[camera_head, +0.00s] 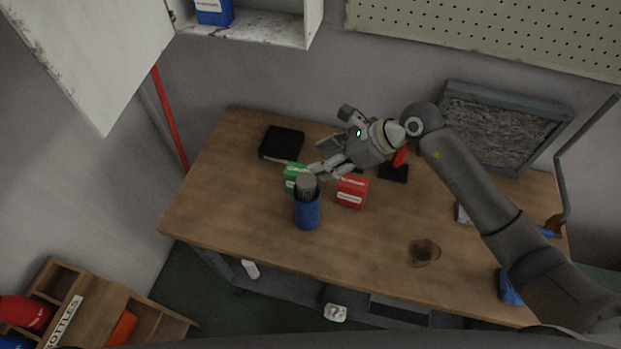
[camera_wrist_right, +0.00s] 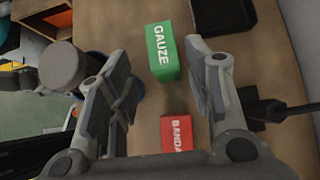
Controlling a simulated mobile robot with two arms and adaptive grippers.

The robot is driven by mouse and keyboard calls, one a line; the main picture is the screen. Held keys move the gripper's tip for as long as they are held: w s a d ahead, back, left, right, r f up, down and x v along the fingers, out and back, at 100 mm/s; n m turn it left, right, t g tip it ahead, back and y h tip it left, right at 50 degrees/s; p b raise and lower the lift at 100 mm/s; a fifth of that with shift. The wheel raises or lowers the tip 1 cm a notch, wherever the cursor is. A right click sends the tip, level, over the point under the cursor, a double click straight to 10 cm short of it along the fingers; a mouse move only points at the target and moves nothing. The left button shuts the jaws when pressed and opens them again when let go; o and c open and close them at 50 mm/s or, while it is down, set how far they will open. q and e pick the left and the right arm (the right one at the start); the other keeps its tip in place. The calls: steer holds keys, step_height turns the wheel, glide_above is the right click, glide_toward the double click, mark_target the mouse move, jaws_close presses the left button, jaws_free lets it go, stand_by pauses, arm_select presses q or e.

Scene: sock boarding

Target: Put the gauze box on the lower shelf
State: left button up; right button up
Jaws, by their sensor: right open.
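The green gauze box (camera_head: 291,181) stands on the wooden table, partly hidden behind a blue cup. In the right wrist view the gauze box (camera_wrist_right: 162,52) shows its white GAUZE lettering, ahead of and between my right fingers. My right gripper (camera_head: 317,158) is open and empty, above the table beside the gauze box; its fingers also show in the right wrist view (camera_wrist_right: 158,72). A low shelf (camera_head: 290,286) runs under the table. A white wall cabinet (camera_head: 270,32) has a shelf at the top. My left gripper is not in view.
A red bandage box (camera_head: 351,191) stands right of the blue cup (camera_head: 307,212), which holds a grey cylinder. A black box (camera_head: 282,144) lies behind. A small brown glass (camera_head: 424,252) stands at front right. The table's left part is clear.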

mark_target(302, 171)
steer(key=p+x, duration=0.1)
steer(key=x, duration=0.3)
steer(key=shift+a, duration=0.1)
steer(key=shift+a+f, duration=0.3)
steer(key=shift+f, duration=0.05)
steer(key=shift+w+a+f+p, duration=0.15)
steer(key=shift+a+f+p, duration=0.05)
steer(key=shift+f+p, duration=0.1)
steer(key=p+x, duration=0.1)
steer(key=x, duration=0.2)
steer(key=shift+d+f, duration=0.15)
steer(key=shift+f, duration=0.05)
steer(key=shift+w+a+f, duration=0.2)
steer(key=shift+a+f, duration=0.2)
steer(key=shift+f, duration=0.1)
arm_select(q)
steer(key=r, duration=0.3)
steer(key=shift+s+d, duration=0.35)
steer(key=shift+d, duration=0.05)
